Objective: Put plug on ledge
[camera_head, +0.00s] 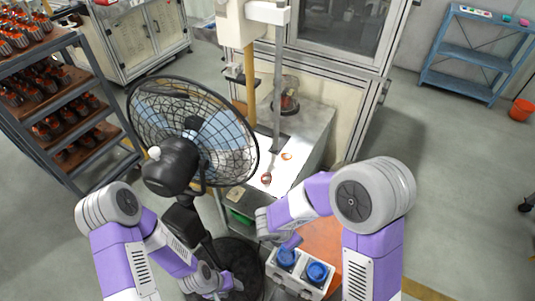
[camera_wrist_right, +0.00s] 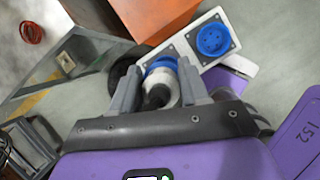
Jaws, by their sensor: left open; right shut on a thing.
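The plug (camera_wrist_right: 160,88), with a pale body and a dark end, is between the two grey fingers of my right gripper (camera_wrist_right: 160,88) in the right wrist view. The gripper is shut on it. The plug lines up with one blue socket of a white socket box (camera_wrist_right: 190,46); I cannot tell whether it is inserted. The box also shows in the head view (camera_head: 299,274), beneath my right gripper (camera_head: 283,240), where the plug is mostly hidden. My left gripper (camera_head: 222,287) is open, low beside the fan's base, with nothing seen in it. Which surface is the ledge is unclear.
An orange surface (camera_head: 322,238) lies just behind the socket box. A black fan (camera_head: 192,130) stands at the left, close to my left arm. A workbench (camera_head: 308,127) with a machine is behind. A rack of parts (camera_head: 62,110) is far left.

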